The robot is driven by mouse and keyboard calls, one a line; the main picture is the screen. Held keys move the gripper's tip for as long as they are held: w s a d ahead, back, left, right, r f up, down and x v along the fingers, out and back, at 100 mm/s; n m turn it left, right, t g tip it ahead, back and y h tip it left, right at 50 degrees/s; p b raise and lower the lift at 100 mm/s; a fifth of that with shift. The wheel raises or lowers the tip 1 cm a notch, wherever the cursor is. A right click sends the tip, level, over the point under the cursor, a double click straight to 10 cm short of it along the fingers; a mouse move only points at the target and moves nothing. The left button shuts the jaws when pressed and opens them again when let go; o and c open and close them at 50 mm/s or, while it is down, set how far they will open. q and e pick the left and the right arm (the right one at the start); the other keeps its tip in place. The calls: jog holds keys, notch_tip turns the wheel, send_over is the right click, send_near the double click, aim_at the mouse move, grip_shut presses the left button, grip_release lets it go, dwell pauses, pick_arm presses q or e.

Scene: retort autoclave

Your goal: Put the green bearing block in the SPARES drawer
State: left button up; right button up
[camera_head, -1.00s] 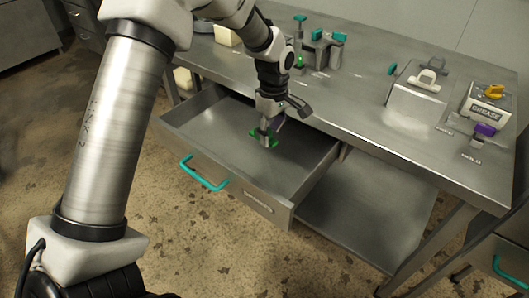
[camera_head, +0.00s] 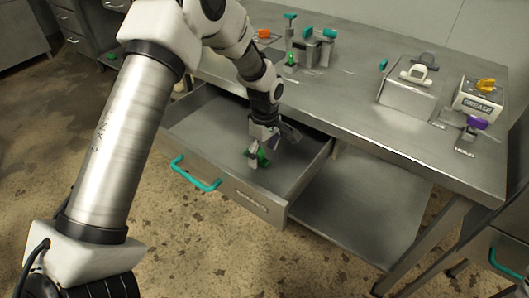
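The green bearing block (camera_head: 263,158) is tilted, inside the open drawer (camera_head: 205,131), low over or on its floor; I cannot tell which. The drawer has a teal handle (camera_head: 195,176) and a front label too blurred to read surely. My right gripper is out of view.
The steel bench (camera_head: 350,92) stands behind the drawer. On it are teal-topped fixtures (camera_head: 319,45), a grey box with a white clip (camera_head: 408,96), a grease box (camera_head: 478,101) and a purple-topped part (camera_head: 477,122). An open lower shelf (camera_head: 355,215) lies right of the drawer.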

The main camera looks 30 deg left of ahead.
pick_arm(q)
jog(key=shift+r, duration=0.15)
notch_tip(320, 180, up, 12)
jog(key=p, duration=0.2)
jog(key=shift+w, duration=0.25)
jog(key=shift+a, duration=0.1)
